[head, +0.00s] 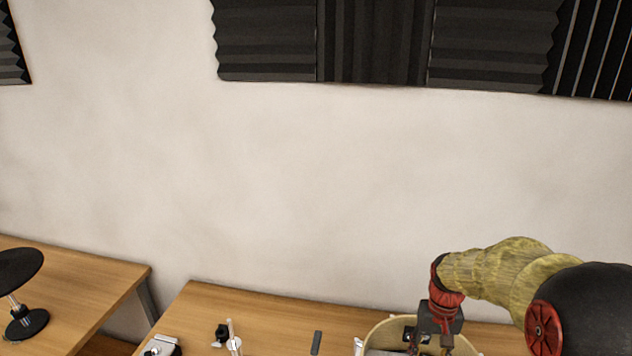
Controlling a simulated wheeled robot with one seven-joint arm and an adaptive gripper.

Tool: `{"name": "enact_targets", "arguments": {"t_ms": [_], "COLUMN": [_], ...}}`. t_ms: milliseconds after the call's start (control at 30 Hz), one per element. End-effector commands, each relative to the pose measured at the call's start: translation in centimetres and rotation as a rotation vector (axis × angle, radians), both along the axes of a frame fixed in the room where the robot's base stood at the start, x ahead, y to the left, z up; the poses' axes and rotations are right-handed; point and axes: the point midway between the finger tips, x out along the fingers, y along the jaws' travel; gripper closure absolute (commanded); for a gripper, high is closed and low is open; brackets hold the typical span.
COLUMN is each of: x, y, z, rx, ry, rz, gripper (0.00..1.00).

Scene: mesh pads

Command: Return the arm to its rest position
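My arm reaches in from the right edge of the head view, with a black joint, a red cap and yellow links. My gripper (432,338) hangs from its red wrist at the bottom of the view, over a round tan container (378,334). The gripper's dark body is visible, but its fingertips are small and partly lost against the container. I cannot tell whether the fingers are open or shut, or whether they hold anything.
A wooden table (265,307) carries a dark flat bar (316,342), a small black item (221,334) and a white upright item (233,343). Another table (85,285) at left bears a black round-topped stand (18,268). The wall behind is bare below dark foam panels (370,40).

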Motion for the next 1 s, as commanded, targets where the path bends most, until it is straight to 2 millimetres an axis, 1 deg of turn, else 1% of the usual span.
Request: {"name": "enact_targets", "arguments": {"t_ms": [33,100,300,433,600,700,800,1000], "x": [-1.4,-3.3,-9.0,-12.5,-16.6,-18.6,-19.9,-20.6], "y": [0.7,1.6,4.0,5.4,6.9,7.6,8.2,8.9], "z": [0.9,2.2,5.2,6.4,7.2,7.5,8.0,9.6], "rx": [-0.004,-0.008,-0.021,-0.029,-0.038,-0.043,-0.046,-0.049], "ry": [-0.019,-0.042,-0.13,-0.198,-0.3,-0.366,-0.434,-0.538], "rz": [0.006,0.015,0.043,0.065,0.096,0.117,0.134,0.16], "gripper": [0.57,0.57,0.57,0.57,0.57,0.57,0.57,0.57]}}
